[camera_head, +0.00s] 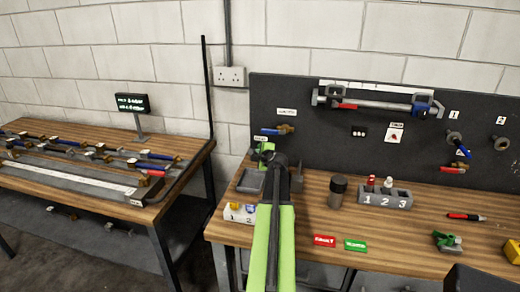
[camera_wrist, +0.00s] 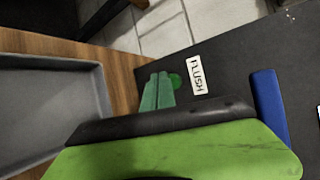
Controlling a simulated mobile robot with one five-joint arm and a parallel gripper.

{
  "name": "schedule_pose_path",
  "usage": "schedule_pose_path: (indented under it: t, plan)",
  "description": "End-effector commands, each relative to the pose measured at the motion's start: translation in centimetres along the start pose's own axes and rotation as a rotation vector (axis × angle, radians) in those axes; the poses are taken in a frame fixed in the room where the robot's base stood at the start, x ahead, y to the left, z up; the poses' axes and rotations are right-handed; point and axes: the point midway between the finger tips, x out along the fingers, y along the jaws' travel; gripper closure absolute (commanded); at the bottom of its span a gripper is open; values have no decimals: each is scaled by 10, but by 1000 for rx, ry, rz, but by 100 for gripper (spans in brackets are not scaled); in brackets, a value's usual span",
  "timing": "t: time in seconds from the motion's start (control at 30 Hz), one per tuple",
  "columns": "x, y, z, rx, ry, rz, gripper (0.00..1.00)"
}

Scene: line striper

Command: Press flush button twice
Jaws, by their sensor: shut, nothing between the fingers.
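The flush button is a small round green button (camera_wrist: 176,82) on the dark upright board, beside a white label reading FLUSH (camera_wrist: 197,76). My gripper (camera_wrist: 158,90) shows its green fingers shut and empty, with the tips right next to the button and partly overlapping it. I cannot tell whether they touch. In the head view my gripper (camera_head: 265,148) is at the board's lower left, just below the FLUSH label (camera_head: 260,138), and the button cannot be told apart from my green fingers there.
A blue-handled valve (camera_head: 271,131) is on the board just above my gripper; its blue handle (camera_wrist: 270,102) shows in the wrist view. A grey tray (camera_wrist: 105,85) lies on the wooden bench below. A dark cylinder (camera_head: 337,190) and a numbered grey block (camera_head: 384,198) stand to the right.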

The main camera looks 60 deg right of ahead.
Motion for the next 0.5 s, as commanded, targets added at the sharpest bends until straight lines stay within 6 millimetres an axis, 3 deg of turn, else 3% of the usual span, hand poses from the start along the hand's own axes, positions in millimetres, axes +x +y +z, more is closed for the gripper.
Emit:
schedule_pose_path:
  t: [0.5]
  plan:
    - [6, -4, -3, 0, 0, 0, 100]
